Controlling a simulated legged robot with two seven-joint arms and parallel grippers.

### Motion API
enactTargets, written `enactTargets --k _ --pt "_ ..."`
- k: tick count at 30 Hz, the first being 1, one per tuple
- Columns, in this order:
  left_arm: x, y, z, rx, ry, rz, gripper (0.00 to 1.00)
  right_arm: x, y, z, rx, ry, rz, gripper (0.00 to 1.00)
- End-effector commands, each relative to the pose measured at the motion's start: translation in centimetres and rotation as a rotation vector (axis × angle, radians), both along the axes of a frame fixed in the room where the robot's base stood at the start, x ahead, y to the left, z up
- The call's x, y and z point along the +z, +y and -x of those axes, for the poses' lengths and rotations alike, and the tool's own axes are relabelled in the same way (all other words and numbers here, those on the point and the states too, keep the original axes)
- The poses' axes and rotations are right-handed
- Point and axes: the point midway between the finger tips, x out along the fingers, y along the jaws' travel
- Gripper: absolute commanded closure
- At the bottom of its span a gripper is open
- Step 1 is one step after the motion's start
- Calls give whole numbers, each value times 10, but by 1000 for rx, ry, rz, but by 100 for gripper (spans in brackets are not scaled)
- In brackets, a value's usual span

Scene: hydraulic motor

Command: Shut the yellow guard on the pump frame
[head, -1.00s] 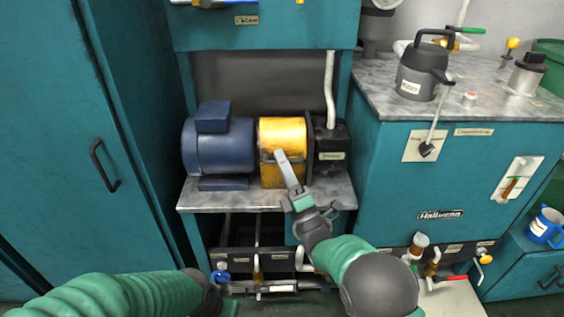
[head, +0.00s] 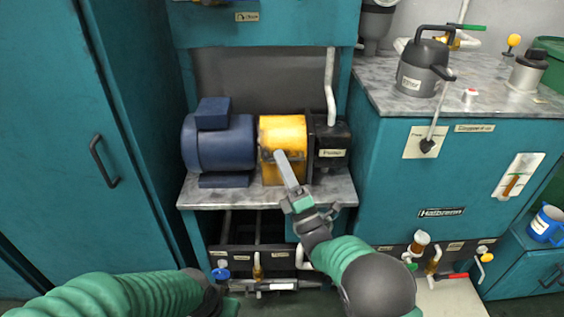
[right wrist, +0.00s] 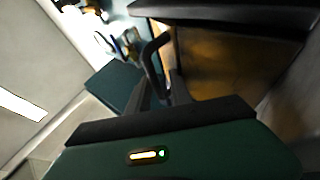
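The yellow guard (head: 283,132) sits on the pump frame (head: 200,198) between the blue motor (head: 225,150) and the black pump (head: 331,140). Its rounded top is bright and its lower front is darker. It looks down over the coupling, but I cannot tell whether it is fully shut. My right gripper (head: 283,160) reaches its front. In the right wrist view the guard fills the upper right (right wrist: 235,60), and a dark handle (right wrist: 152,55) runs down towards my fingers (right wrist: 163,92). Whether they grip it is unclear. My left gripper (head: 222,300) is low at the bottom, its fingers not clear.
A tall teal cabinet (head: 50,130) stands left of the frame. A teal unit (head: 440,185) with a marble top stands right, carrying a grey jug (head: 418,75). Pipes and valves (head: 258,268) lie below the frame's shelf. A white pipe (head: 330,85) rises from the pump.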

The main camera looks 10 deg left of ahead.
Motion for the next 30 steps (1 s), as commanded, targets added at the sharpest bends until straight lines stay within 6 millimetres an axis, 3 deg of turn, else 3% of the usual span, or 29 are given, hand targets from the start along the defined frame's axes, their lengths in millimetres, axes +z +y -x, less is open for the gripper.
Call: enactTargets --k 8,18,19,21,27,30 --pt "6 0 0 0 0 0 64 -3 -7 5 -5 1 1 67" --pt "34 0 0 0 0 0 64 -50 -47 53 -4 3 2 67" --pt "12 0 -1 0 -2 0 64 -65 -51 54 -7 0 -2 67" --pt "-7 0 0 0 0 0 64 -75 -57 61 -7 -1 -3 67" --pt "-50 0 0 0 1 0 64 -96 -75 82 -7 -1 -4 67" --pt "-61 0 0 0 0 0 64 -103 -82 91 -6 1 -3 67"
